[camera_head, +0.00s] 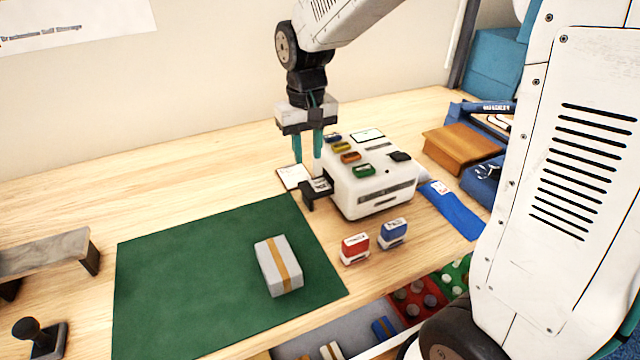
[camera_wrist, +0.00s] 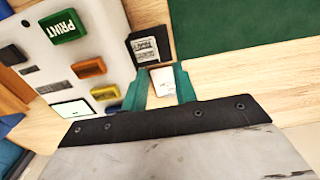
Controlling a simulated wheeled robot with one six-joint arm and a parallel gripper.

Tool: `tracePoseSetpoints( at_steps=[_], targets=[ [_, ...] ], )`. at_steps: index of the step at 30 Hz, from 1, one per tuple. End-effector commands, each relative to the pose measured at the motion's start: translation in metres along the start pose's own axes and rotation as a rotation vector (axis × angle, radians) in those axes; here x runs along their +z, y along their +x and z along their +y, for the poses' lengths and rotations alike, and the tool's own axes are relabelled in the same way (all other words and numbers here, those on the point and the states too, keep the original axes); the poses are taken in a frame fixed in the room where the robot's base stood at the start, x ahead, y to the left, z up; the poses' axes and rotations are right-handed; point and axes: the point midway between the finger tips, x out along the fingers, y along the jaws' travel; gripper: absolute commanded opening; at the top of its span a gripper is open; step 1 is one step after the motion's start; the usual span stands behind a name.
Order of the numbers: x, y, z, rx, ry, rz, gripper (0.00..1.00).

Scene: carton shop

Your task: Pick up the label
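A small printed white label (camera_head: 320,184) lies on the black output tray (camera_head: 309,198) of the white label printer (camera_head: 366,190); the label (camera_wrist: 146,49) and tray also show in the wrist view. My gripper (camera_head: 308,166) points down beside the printer's left end, near the tray, with its teal fingers apart and nothing held. In the wrist view my gripper (camera_wrist: 160,69) has a white card (camera_wrist: 163,81) showing between its fingers. The card (camera_head: 292,177) lies behind the tray in the head view. The exact height of the fingertips is hard to tell.
A green mat (camera_head: 190,275) holds a grey box (camera_head: 278,267) with a tan stripe. Red (camera_head: 355,248) and blue (camera_head: 393,233) stamps stand in front of the printer. A brown box (camera_head: 462,148) is at right. The table behind the mat is clear.

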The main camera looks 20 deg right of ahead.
Motion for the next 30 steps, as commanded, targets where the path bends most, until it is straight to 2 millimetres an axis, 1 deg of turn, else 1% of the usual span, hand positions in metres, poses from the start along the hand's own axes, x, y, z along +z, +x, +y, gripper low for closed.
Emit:
tracePoseSetpoints(
  at_steps=[1,5,10,13,17,23,24,26,30],
  targets=[
    [0.001,0.007,0.000,0.001,0.000,-0.006,0.28],
    [0.003,0.021,0.002,0.000,0.001,-0.005,0.28],
    [0.008,0.047,0.004,0.001,0.001,-0.007,0.28],
    [0.008,0.060,0.004,0.001,0.000,-0.006,0.28],
    [0.007,0.067,0.004,0.000,0.000,-0.004,0.28],
    [0.007,0.067,0.004,0.000,-0.001,-0.003,0.28],
    [0.007,0.067,0.004,0.000,-0.001,-0.003,0.17],
    [0.007,0.067,0.004,0.000,-0.001,-0.003,0.00],
    [0.007,0.067,0.004,0.000,-0.001,-0.003,0.00]
  ],
)
